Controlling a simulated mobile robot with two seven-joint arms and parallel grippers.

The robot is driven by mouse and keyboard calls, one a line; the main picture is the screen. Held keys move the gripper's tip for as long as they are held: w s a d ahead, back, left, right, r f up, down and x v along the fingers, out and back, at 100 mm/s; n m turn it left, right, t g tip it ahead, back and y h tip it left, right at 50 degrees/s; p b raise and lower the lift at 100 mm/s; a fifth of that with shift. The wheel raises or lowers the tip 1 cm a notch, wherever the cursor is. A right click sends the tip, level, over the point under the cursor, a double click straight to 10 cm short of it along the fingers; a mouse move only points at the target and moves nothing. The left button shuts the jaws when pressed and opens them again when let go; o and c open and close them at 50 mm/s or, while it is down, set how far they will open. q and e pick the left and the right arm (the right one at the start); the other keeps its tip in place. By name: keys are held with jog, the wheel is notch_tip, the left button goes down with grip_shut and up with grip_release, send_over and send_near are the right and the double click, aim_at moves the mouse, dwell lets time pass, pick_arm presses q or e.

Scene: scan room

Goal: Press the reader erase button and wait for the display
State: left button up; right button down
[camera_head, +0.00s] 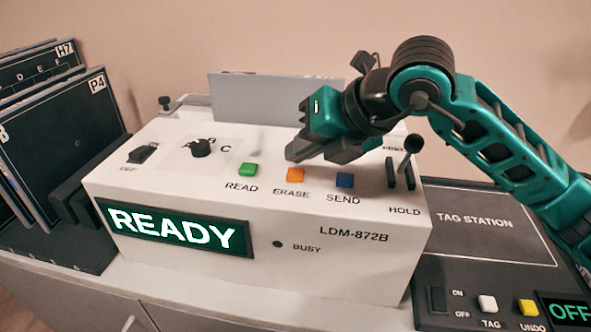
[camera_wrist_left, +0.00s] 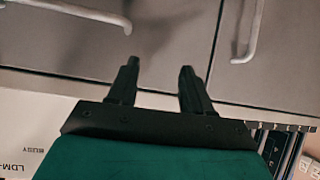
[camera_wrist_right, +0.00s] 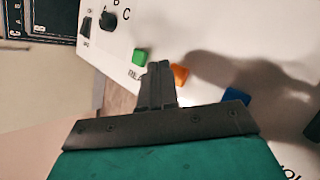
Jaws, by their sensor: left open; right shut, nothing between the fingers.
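The white reader (camera_head: 265,240) stands on the counter with its display (camera_head: 175,228) lit and showing READY. The orange ERASE button (camera_head: 296,175) sits on its top between the green READ button (camera_head: 248,170) and the blue SEND button (camera_head: 345,180). My right gripper (camera_head: 292,154) is shut and empty, with its tips just behind and above the orange button. In the right wrist view the shut fingers (camera_wrist_right: 160,68) appear beside the orange button (camera_wrist_right: 180,75); I cannot tell whether they touch it. My left gripper (camera_wrist_left: 157,75) is open and empty, facing grey cabinet doors.
A dark tag station (camera_head: 485,230) is at the right, with a display (camera_head: 570,311) reading OFF. Dark labelled plates (camera_head: 75,130) stand in a rack at the left. The reader's BUSY lamp (camera_head: 278,244) is dark. A lever (camera_head: 412,145) stands near HOLD.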

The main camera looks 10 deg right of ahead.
aim_at(301, 174)
jog(key=shift+f, duration=0.1)
jog(key=shift+f+b, duration=0.35)
jog(key=shift+b, duration=0.25)
jog(key=shift+f+b, duration=0.55)
dwell(0.6)
dwell(0.3)
jog(key=shift+r+p, duration=0.6)
jog(key=shift+r, duration=0.4)
jog(key=shift+r+p, duration=0.45)
jog(key=shift+r, duration=0.15)
jog(key=shift+r+p, duration=1.25)
jog(key=shift+r, duration=0.65)
